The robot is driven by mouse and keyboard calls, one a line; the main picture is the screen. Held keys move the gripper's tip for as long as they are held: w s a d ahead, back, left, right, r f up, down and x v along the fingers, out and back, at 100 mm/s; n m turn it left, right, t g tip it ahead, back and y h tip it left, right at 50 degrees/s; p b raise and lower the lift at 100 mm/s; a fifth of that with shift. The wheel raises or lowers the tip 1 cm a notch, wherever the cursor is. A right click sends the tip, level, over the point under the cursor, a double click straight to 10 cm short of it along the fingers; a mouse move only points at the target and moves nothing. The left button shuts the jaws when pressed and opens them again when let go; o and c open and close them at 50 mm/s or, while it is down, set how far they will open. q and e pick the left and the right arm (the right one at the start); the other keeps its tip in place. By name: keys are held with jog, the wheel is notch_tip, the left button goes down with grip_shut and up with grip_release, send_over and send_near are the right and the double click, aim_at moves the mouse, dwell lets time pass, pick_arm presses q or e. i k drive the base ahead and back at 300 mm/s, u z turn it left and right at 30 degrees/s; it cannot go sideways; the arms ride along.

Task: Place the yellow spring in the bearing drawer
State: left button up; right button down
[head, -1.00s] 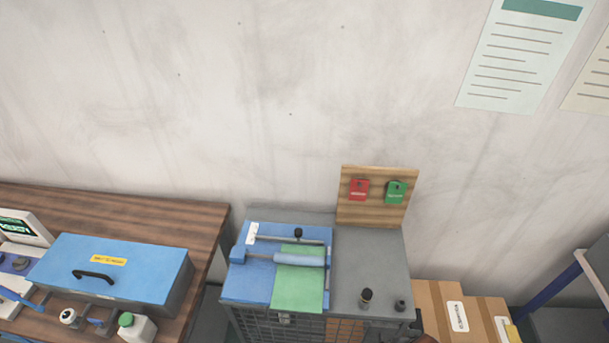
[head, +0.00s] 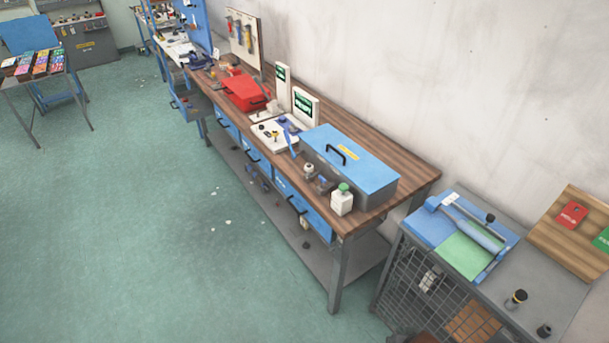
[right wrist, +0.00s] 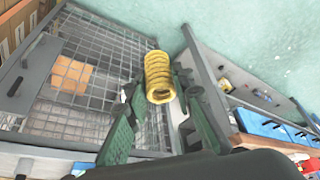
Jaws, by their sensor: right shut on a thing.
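In the right wrist view, the yellow spring (right wrist: 159,72) is held between the dark green fingers of my right gripper (right wrist: 157,84), which is shut on it. The spring is off any surface, with the floor and a wire-mesh cabinet behind it. In the head view, blue drawer fronts (head: 258,166) run along the long workbench (head: 385,140). An open drawer (head: 184,106) juts out near its far end. Blue fronts also show in the right wrist view (right wrist: 258,124). I cannot read any label that marks the bearing drawer. My left gripper is in neither current view.
A blue toolbox (head: 350,165), a white bottle (head: 342,202) and a red box (head: 243,92) stand on the bench. The wire-mesh cabinet (head: 425,285) stands to its right. The green floor (head: 150,220) before the bench is mostly clear, with small white scraps.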

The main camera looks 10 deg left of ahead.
aim_at(199, 108)
jog(key=u, duration=0.65)
jog(key=i, duration=0.75)
jog(key=u, duration=0.9)
jog(key=i, duration=1.65)
jog(key=u, duration=0.55)
jog(key=i, duration=3.55)
jog(key=z, duration=0.9)
jog(key=i, duration=1.3)
jog(key=z, duration=1.7)
jog(key=i, duration=0.9)
jog(key=z, duration=0.5)
